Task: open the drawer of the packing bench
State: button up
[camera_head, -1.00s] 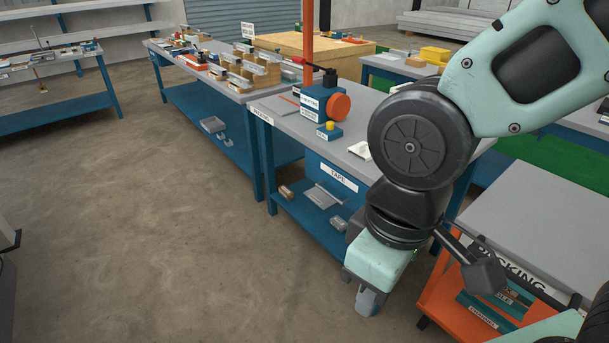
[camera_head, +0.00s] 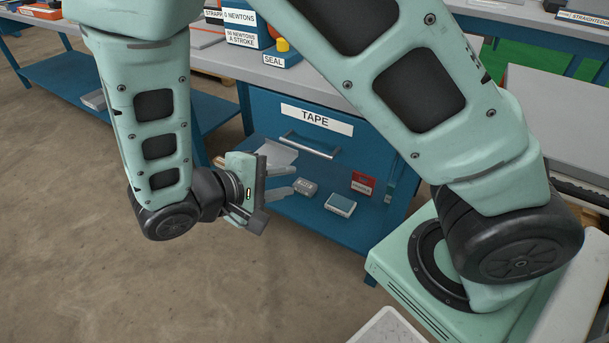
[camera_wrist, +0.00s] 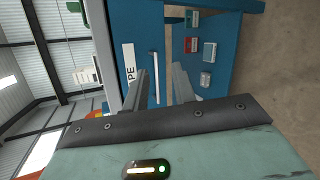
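The packing bench (camera_head: 312,88) has a blue drawer front (camera_head: 348,150) with a white TAPE label and a silver bar handle (camera_head: 310,146). The drawer looks closed. My gripper (camera_head: 291,180) is in front of the drawer, lower and left of the handle in the head view. In the wrist view the fingers of my gripper (camera_wrist: 161,85) are apart, and the handle (camera_wrist: 156,78) shows between them, beyond the tips. Nothing is held, and I see no contact with the handle. The drawer front also shows in the wrist view (camera_wrist: 142,25).
Below the drawer, a blue shelf (camera_head: 325,222) carries small boxes, including a grey one (camera_head: 341,205) and a red one (camera_head: 362,183). A blue SEAL block (camera_head: 281,57) stands on the bench top. Open concrete floor (camera_head: 60,240) lies to the left.

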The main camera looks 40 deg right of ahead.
aim_at(306, 148)
jog(key=w+f+t+h+b, duration=0.4)
jog(key=w+f+t+b, duration=0.15)
jog(key=f, duration=0.25)
jog(key=b+x, duration=0.1)
jog(key=x, duration=0.4)
jog(key=b+x, duration=0.1)
jog(key=x, duration=0.5)
jog(key=b+x, duration=0.1)
jog(key=x, duration=0.4)
jog(key=shift+w+d+r, duration=0.15)
jog(key=shift+w+d, duration=0.1)
jog(key=shift+w, duration=0.3)
grip_shut()
